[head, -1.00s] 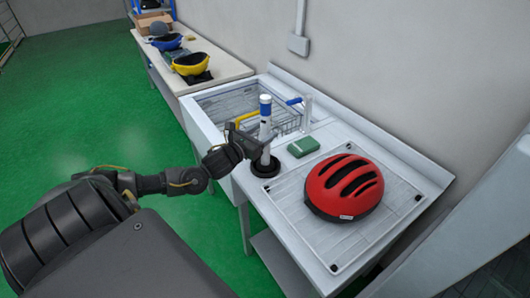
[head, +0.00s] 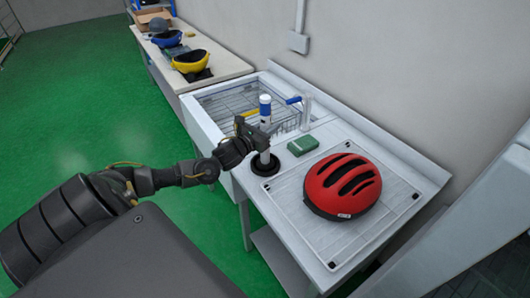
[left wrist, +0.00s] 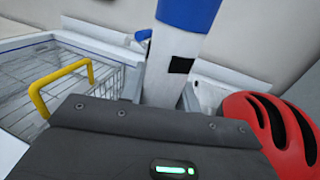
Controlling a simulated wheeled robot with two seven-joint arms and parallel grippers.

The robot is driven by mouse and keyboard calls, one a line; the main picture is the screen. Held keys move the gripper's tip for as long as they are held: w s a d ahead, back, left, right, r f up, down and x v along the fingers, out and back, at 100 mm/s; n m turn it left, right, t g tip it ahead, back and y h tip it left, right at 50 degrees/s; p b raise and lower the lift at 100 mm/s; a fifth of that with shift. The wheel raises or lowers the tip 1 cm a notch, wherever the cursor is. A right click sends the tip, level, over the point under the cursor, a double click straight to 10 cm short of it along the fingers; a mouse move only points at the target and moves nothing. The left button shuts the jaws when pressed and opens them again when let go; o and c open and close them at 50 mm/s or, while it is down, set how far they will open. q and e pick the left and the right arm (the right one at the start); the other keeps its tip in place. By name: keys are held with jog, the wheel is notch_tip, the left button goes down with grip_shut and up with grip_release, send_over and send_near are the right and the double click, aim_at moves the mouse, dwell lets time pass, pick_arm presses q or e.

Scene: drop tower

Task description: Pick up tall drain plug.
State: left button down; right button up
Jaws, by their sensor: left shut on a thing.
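My left gripper (head: 260,138) is shut on the tube about midway up, coming from the left. In the left wrist view the tube (left wrist: 170,75) rises close behind the dark gripper body, which hides its lower part. I cannot tell whether the plug's foot is off the counter. My right gripper is not in view.
A red helmet (head: 343,186) lies on the drainboard to the right. A green block (head: 302,145) sits behind the plug. The sink (head: 205,113) holds a wire basket with a yellow handle (left wrist: 62,85). A bench (head: 215,59) with helmets stands farther back. Green floor is clear at left.

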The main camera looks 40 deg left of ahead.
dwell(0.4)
pick_arm(q)
jog(key=shift+r, duration=0.2)
jog(key=shift+r+b, duration=0.95)
jog(key=shift+r, duration=0.25)
jog(key=s+r+b, duration=0.1)
jog(key=s+r, duration=0.1)
jog(key=s+r+b, duration=0.1)
jog(key=s+r, duration=0.3)
jog(key=shift+s+a+r+b, duration=0.25)
jog(key=shift+s+a+b, duration=0.05)
jog(key=shift+s+b, duration=0.1)
jog(key=p, duration=0.3)
send_near(261, 107)
jog(key=shift+r, duration=1.85)
jog(key=shift+s+a, duration=0.2)
jog(key=shift+a, duration=0.15)
